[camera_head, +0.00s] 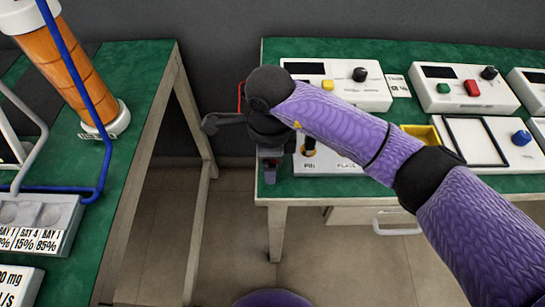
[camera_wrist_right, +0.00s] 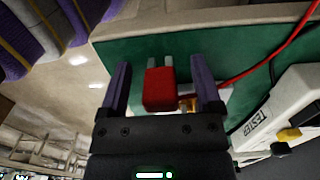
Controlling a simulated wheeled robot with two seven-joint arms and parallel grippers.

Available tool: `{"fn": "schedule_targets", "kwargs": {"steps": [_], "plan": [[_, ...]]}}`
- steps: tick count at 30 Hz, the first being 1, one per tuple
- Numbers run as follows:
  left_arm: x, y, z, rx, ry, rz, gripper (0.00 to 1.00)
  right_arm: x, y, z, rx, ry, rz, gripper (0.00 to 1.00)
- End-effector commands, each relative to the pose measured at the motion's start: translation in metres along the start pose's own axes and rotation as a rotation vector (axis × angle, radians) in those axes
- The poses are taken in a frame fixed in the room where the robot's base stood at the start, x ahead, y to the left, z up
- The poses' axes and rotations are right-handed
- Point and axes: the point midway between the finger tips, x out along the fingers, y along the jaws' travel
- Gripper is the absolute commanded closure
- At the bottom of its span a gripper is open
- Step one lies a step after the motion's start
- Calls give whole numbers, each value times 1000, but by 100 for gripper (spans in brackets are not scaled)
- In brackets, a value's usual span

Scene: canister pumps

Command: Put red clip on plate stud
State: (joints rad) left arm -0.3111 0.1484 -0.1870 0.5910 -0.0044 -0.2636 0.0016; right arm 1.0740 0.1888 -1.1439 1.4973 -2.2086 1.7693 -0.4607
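The red clip (camera_wrist_right: 160,88) with two grey prongs shows in the right wrist view, between the two purple fingers of my right gripper (camera_wrist_right: 160,85). The fingers are spread, with a gap on each side of the clip. In the head view my right gripper (camera_head: 270,170) is at the left front corner of the right bench, and the clip is hidden there. A white plate base (camera_head: 335,168) with partly covered lettering is just right of the gripper; a dark and yellow post (camera_head: 309,144) rises from it. My left gripper is not in view.
A white tester box (camera_wrist_right: 290,110) and a red lead (camera_wrist_right: 262,72) are beside the gripper. White instrument boxes (camera_head: 345,92) line the green right bench (camera_head: 290,50). The left bench (camera_head: 140,75) holds an orange canister (camera_head: 75,75) and blue tubing; a floor gap separates the benches.

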Motion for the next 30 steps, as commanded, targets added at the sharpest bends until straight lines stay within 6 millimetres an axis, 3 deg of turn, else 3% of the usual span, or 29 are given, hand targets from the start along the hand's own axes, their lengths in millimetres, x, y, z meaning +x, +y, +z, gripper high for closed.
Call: {"fn": "schedule_targets", "kwargs": {"steps": [1,9,12,21,30], "plan": [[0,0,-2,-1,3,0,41,0,0,0,0,0,0,26],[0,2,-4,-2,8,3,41,0,0,0,0,0,0,83],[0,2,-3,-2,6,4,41,0,0,0,0,0,0,100],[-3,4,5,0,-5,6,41,-6,0,0,0,0,-2,100],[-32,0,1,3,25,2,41,-83,-1,0,0,-1,-6,100]]}}
